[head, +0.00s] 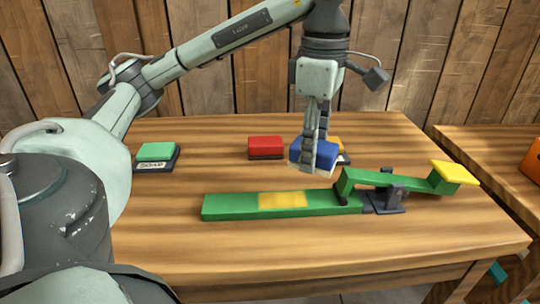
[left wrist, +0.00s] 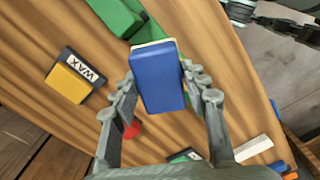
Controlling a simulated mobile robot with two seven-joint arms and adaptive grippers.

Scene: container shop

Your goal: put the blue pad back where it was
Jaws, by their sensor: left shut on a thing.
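The blue pad (head: 313,152), with a pale underside, is between the fingers of my left gripper (head: 316,140). The gripper is shut on it and holds it above the table, behind the green beam. In the left wrist view the blue pad (left wrist: 158,78) sits between both fingers of the left gripper (left wrist: 165,85). A yellow pad (head: 336,142) on a dark holder is partly hidden behind the blue pad; in the left wrist view a yellow pad (left wrist: 70,82) has a WAX label. A grey jointed part at the top right of the left wrist view may be my right gripper; its fingers are unclear.
A red block (head: 265,147) and a green pad (head: 156,151) on a labelled dark holder stand left of the gripper. A green beam (head: 230,207) with a yellow patch and a tilted green lever (head: 400,180) with a yellow end lie in front. The table's front left is clear.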

